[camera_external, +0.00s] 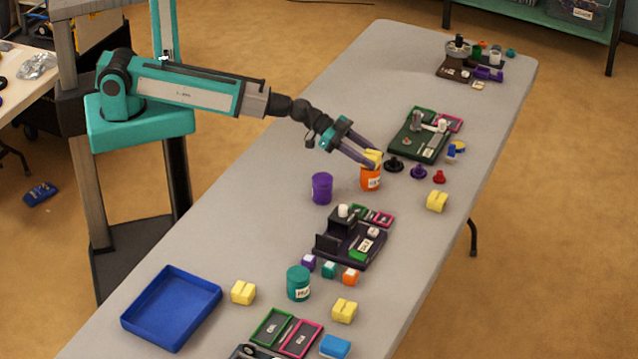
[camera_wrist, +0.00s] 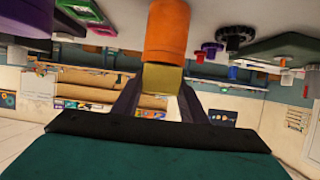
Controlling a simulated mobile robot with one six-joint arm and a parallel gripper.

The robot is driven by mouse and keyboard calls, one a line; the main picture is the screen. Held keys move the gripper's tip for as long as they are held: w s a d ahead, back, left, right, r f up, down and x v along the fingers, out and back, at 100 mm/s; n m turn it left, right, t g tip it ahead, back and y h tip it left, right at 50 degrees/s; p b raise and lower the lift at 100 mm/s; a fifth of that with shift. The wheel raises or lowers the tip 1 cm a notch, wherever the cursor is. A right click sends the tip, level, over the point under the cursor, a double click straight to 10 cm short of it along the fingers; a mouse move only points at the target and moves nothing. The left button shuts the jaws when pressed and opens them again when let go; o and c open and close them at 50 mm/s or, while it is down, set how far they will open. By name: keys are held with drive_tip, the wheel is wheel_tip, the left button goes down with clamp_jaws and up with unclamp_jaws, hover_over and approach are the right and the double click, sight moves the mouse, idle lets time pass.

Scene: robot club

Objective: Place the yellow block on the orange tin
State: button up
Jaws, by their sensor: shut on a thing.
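The orange tin (camera_external: 370,179) stands upright on the grey table, near the middle of its length. It also shows in the wrist view (camera_wrist: 167,30). My gripper (camera_external: 375,160) is shut on a yellow block (camera_external: 373,156), which is at the top of the tin. In the wrist view the block (camera_wrist: 162,78) sits between the fingers, against the end of the tin. I cannot tell whether its weight rests on the tin. Other yellow blocks lie on the table: one to the right (camera_external: 437,201), and two nearer the front (camera_external: 243,292) (camera_external: 344,310).
A purple tin (camera_external: 322,188) stands left of the orange tin. Small black, purple and red pieces (camera_external: 418,171) and a green tray (camera_external: 405,145) are close on the right. A dark station (camera_external: 340,247), teal tin (camera_external: 298,283) and blue tray (camera_external: 140,320) lie in front.

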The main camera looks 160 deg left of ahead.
sight(364, 153)
drive_tip(key=shift+f, duration=0.15)
drive_tip(key=o, duration=1.1)
drive_tip(key=shift+c, duration=0.2)
drive_tip(key=shift+r, duration=0.2)
drive_tip(key=b+v, duration=0.1)
drive_tip(key=v, duration=0.4)
drive_tip(key=shift+r+b, duration=0.1)
drive_tip(key=shift+b, duration=0.25)
drive_tip(key=shift+s+d+p, duration=0.1)
drive_tip(key=shift+p, duration=0.5)
drive_tip(key=p, duration=0.4)
drive_tip(key=shift+s+d+r, duration=0.35)
drive_tip(key=shift+s+d, duration=0.05)
drive_tip(key=shift+s+d+p, duration=0.3)
drive_tip(key=shift+p, duration=0.95)
